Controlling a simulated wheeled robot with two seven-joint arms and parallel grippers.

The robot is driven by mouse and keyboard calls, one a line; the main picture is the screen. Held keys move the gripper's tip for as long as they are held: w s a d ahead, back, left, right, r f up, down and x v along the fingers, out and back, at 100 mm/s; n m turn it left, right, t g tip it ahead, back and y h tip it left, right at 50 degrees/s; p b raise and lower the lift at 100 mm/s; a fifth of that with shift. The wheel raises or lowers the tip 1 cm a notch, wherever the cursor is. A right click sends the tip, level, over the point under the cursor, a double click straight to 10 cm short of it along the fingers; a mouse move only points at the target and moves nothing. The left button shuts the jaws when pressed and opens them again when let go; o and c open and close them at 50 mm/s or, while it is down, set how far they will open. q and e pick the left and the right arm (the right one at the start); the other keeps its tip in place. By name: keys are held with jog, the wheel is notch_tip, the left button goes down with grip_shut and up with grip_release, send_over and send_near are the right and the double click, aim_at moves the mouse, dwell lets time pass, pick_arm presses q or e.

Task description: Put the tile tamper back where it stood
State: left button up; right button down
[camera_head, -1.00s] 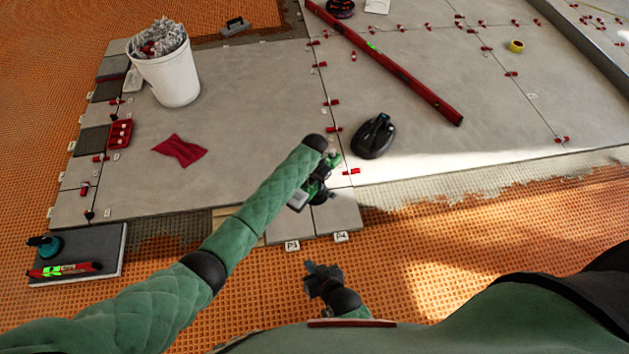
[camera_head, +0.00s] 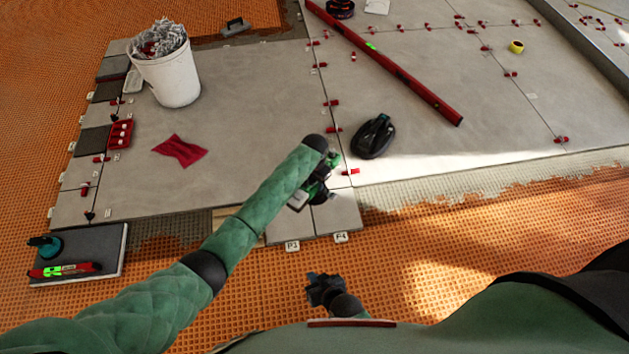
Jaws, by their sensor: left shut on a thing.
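My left gripper (camera_head: 318,188) is over the small tiles near the middle of the view, beside the seam of the large grey tiles. It is shut on the tile tamper (camera_head: 299,201). Only some green and pale grey parts of the tamper show, because my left forearm and gripper hide most of it. I cannot tell whether it touches the tile below. My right gripper (camera_head: 324,287) is low in the view, over the orange mat, with no object visible in it. Its finger opening is too small to judge.
A black tool (camera_head: 373,137) stands on the tiles right of my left gripper. A white bucket (camera_head: 177,80), red cloth (camera_head: 180,151), red clip tray (camera_head: 120,134) and long red level (camera_head: 395,70) lie around. A slab (camera_head: 108,262) holds a teal tool (camera_head: 45,245) and a small level (camera_head: 65,270).

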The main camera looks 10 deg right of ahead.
jog(key=s+f+g, duration=0.1)
jog(key=s+f, duration=0.3)
jog(key=shift+s+d+f+g, duration=0.15)
jog(key=shift+d+g, duration=0.2)
jog(key=shift+g, duration=0.05)
dwell(0.7)
